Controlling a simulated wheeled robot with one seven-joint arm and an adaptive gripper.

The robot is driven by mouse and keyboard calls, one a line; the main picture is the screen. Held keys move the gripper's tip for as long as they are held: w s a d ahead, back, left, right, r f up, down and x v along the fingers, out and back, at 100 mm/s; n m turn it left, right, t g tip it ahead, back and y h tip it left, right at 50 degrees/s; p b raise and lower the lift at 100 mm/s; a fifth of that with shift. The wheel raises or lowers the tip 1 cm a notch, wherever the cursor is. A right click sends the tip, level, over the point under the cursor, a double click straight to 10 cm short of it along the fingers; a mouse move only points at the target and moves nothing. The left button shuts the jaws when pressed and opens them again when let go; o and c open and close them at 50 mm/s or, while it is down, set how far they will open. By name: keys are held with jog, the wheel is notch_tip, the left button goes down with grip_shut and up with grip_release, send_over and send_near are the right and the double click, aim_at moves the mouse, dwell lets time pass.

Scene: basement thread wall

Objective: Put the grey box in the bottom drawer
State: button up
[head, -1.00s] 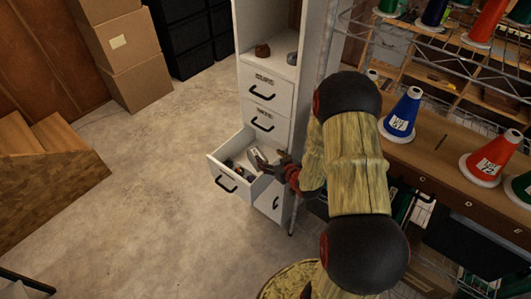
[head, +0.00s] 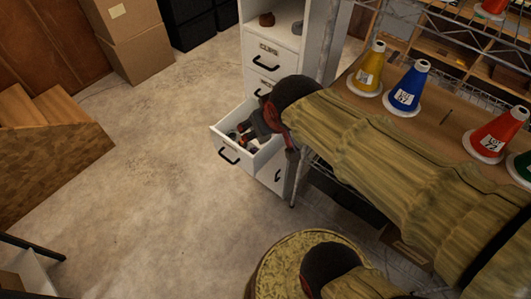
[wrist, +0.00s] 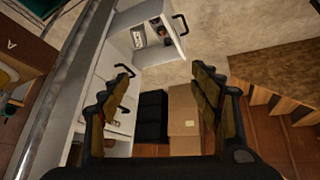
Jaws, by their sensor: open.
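My gripper (head: 257,128) is over the drawer's back half in the head view. In the wrist view my gripper (wrist: 162,78) has its fingers spread, with nothing between them.
A workbench (head: 440,125) holds coloured cones, including a blue one (head: 407,90). Cardboard boxes (head: 130,45) and wooden steps (head: 50,145) stand to the left. The floor (head: 150,200) before the drawer is clear.

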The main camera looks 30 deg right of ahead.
jog(key=s+a+r, duration=0.1)
jog(key=s+a, duration=0.1)
jog(key=s, duration=0.2)
jog(key=s+a+r+g+y, duration=0.1)
jog(key=s+a, duration=0.1)
jog(key=s, duration=0.3)
jog(key=shift+a, duration=0.3)
dwell(0.6)
